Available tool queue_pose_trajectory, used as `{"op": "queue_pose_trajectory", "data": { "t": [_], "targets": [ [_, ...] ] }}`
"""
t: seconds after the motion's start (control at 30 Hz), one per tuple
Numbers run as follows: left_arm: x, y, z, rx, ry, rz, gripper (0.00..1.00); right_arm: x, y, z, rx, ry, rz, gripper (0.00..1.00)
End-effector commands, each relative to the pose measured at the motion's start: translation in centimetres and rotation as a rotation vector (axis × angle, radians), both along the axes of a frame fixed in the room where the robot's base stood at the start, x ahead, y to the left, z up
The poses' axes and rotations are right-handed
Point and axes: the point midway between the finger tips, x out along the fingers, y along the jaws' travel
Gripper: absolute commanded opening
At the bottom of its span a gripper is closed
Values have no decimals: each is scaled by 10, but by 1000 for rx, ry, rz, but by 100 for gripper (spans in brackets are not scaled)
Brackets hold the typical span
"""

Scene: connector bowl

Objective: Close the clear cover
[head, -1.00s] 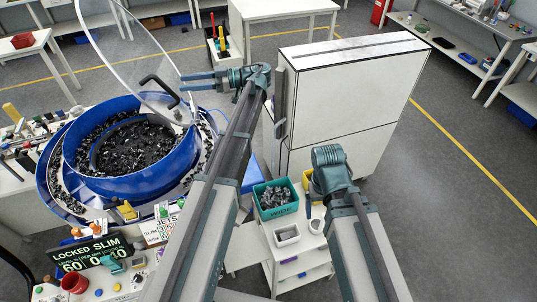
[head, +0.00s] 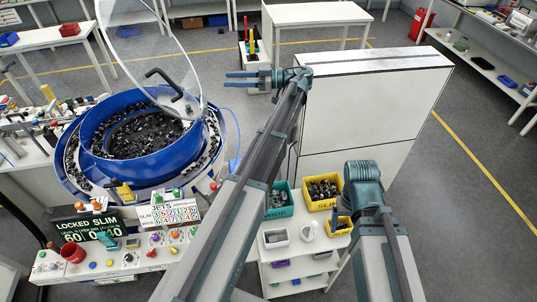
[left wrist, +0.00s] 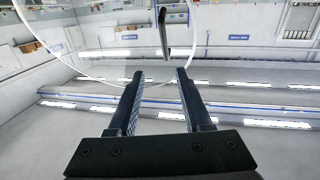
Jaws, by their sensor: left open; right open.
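The clear cover (head: 135,45) stands raised and tilted over the blue connector bowl (head: 185,150), with a black bar handle (head: 164,82) on it. My left gripper (head: 228,80) is open and empty, to the right of the cover and handle in the head view, apart from them. In the left wrist view my left gripper (left wrist: 158,80) has its two fingers spread, with the handle (left wrist: 163,35) ahead of them and the cover's curved edge (left wrist: 50,55) around it. My right gripper's fingers are hidden in the head view; only its wrist shows at the lower right.
A large white cabinet (head: 375,95) stands right of my left arm. A teal bin (head: 279,203) and a yellow bin (head: 322,190) of parts sit on a white cart below.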

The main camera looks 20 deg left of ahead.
Motion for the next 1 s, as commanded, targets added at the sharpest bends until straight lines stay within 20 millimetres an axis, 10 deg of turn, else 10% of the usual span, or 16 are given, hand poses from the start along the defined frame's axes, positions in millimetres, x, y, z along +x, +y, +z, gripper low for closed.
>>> {"op": "queue_pose_trajectory", "data": {
  "t": [1.0],
  "targets": [
    [-54, -75, -146, -526, 426, -268, 50, 0, 0, -61, 0, 0, 0, 83]
  ]
}}
